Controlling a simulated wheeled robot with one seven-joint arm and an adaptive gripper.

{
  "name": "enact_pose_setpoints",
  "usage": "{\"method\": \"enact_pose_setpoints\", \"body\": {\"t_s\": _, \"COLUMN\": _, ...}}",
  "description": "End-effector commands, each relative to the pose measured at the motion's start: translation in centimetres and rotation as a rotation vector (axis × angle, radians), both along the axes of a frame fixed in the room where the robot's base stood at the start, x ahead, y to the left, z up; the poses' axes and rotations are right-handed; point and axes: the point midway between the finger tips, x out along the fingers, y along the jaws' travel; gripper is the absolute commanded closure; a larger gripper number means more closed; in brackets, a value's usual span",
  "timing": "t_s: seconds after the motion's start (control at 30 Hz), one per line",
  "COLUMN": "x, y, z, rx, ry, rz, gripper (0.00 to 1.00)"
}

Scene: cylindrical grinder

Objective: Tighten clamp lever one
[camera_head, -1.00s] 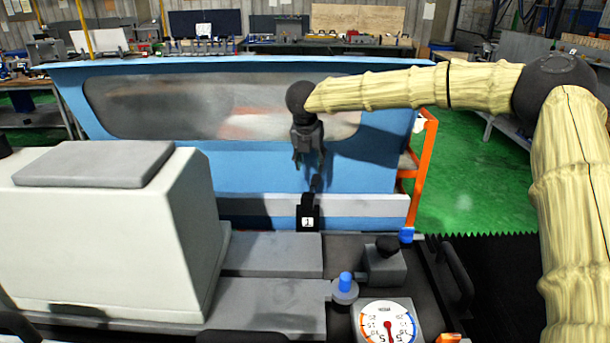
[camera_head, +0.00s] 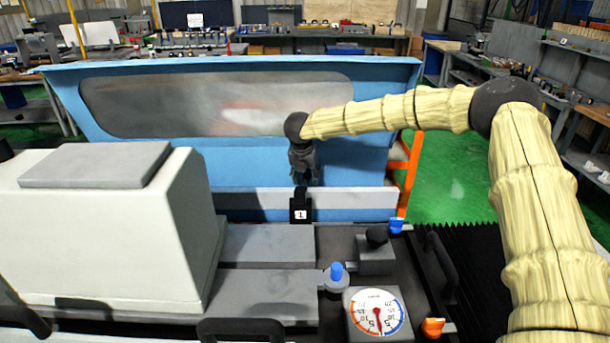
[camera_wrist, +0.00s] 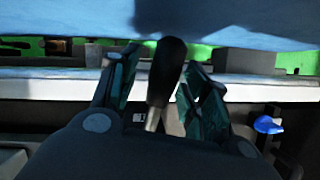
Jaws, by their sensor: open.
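Clamp lever one has a black handle (camera_wrist: 167,72) on a pale metal stem. In the wrist view it stands between my gripper's two fingers, leaning slightly to the right. My gripper (camera_wrist: 160,95) is open, with a finger on each side of the handle and visible gaps. In the head view my gripper (camera_head: 304,178) hangs just above the black clamp block (camera_head: 300,207) with a white label "1". The lever itself is mostly hidden there by the gripper.
A blue guard (camera_head: 240,165) with a window stands behind the clamp. A white housing (camera_head: 110,230) is at left. Another blue lever (camera_head: 396,225) is at right.

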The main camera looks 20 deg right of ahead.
Motion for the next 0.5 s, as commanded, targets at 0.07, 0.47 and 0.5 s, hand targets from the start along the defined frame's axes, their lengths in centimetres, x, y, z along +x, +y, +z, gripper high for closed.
{"method": "enact_pose_setpoints", "body": {"t_s": 0.07, "x": -0.2, "y": 0.0, "z": 0.2, "rx": 0.0, "ry": -0.002, "rz": 0.002, "gripper": 0.54}}
{"method": "enact_pose_setpoints", "body": {"t_s": 0.47, "x": 0.8, "y": 0.2, "z": -0.8, "rx": 0.0, "ry": 0.008, "rz": 0.003, "gripper": 0.94}}
{"method": "enact_pose_setpoints", "body": {"t_s": 0.5, "x": 0.8, "y": 0.1, "z": -0.8, "rx": 0.0, "ry": 0.008, "rz": 0.002, "gripper": 1.0}}
